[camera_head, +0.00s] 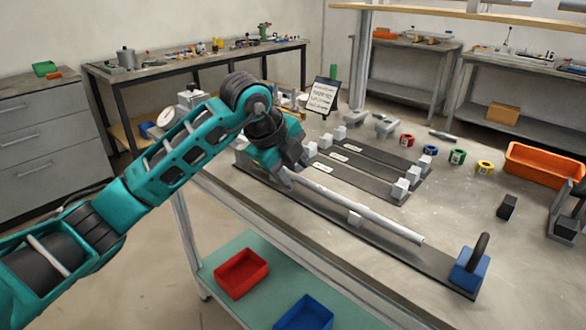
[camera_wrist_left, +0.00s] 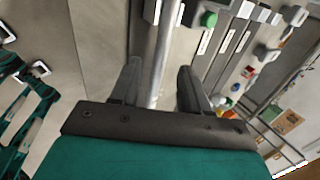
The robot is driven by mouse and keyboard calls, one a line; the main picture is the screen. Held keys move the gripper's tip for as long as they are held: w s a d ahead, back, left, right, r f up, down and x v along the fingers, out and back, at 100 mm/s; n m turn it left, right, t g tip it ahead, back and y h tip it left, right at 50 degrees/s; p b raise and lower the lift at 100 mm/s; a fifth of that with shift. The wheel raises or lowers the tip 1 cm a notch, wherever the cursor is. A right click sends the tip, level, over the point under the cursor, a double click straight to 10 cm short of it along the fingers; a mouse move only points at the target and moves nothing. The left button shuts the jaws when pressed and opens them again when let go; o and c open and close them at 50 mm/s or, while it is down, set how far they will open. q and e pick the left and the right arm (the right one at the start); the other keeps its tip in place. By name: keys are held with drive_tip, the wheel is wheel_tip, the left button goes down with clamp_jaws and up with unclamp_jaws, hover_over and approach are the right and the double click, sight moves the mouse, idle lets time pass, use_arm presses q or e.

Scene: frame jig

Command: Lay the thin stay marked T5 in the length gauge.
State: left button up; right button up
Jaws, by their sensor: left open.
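A long, thin pale rod (camera_head: 375,220) lies lengthwise along the longest dark plate (camera_head: 435,262), which looks like the length gauge. No T5 mark is readable on the rod. A blue block with a dark handle (camera_head: 468,270) stands at the plate's near right end, past the rod's end. My left gripper (camera_head: 284,180) is at the rod's far left end, open. In the left wrist view the rod (camera_wrist_left: 163,55) runs between the two spread fingers (camera_wrist_left: 155,85). Contact is unclear. My right gripper is out of view.
Shorter dark plates with white end blocks (camera_head: 400,188) lie behind. Several coloured rings (camera_head: 457,156), an orange bin (camera_head: 545,163) and a black block (camera_head: 507,206) stand to the right. A sign (camera_head: 322,95) stands behind. Red (camera_head: 241,272) and blue (camera_head: 305,314) trays sit on a lower shelf.

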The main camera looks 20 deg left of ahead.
use_arm(q)
drive_tip(key=p+v, duration=0.1)
drive_tip(key=v, duration=1.1)
drive_tip(key=shift+r, duration=0.2)
drive_tip(key=shift+s, duration=0.1)
